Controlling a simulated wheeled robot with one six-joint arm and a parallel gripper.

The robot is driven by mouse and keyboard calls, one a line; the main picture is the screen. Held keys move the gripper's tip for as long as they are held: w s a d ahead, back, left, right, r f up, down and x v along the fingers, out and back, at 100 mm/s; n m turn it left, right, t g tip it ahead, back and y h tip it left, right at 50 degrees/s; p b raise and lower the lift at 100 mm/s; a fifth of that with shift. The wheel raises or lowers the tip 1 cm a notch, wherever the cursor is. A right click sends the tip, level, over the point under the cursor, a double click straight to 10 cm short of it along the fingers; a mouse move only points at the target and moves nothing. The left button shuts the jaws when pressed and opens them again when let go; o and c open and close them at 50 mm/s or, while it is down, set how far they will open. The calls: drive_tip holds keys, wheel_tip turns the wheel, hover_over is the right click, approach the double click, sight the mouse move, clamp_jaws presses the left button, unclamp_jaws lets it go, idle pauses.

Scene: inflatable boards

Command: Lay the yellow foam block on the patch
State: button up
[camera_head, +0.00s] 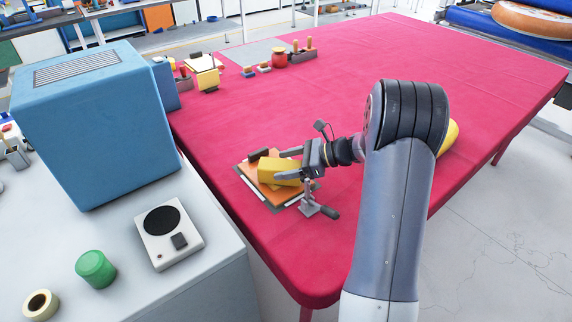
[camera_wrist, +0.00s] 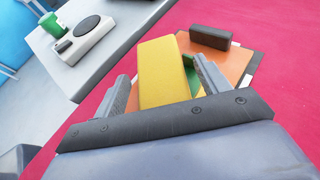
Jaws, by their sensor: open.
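The yellow foam block (camera_head: 278,172) lies over an orange sheet (camera_head: 284,194) on the red table, near its left edge. In the wrist view the yellow block (camera_wrist: 162,72) sits between the two fingers of my gripper (camera_wrist: 166,86). The fingers are open, one on each side of the block; I cannot tell if either touches it. A green piece (camera_wrist: 193,80) shows beside and partly under the block. I cannot tell which piece is the patch, as the block covers much of this spot. My gripper (camera_head: 290,163) reaches in from the right in the head view.
A dark block (camera_wrist: 210,38) stands on the orange sheet beyond the fingers. A metal clamp (camera_head: 314,206) stands at the sheet's near corner. A grey bench with a blue box (camera_head: 95,125), scale and green jar (camera_head: 96,268) adjoins left. The table's middle is clear.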

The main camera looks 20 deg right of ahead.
sight(286, 165)
drive_tip(key=v, duration=1.1)
drive_tip(key=shift+s+d, duration=0.2)
drive_tip(key=shift+d, duration=0.1)
drive_tip(key=x, duration=1.2)
drive_tip(key=shift+w+a+f, duration=0.1)
drive_tip(key=shift+w+a, duration=0.05)
wheel_tip(286, 165, up, 3)
drive_tip(key=shift+f, duration=0.1)
drive_tip(key=shift+r, duration=0.6)
drive_tip(key=shift+f, duration=0.1)
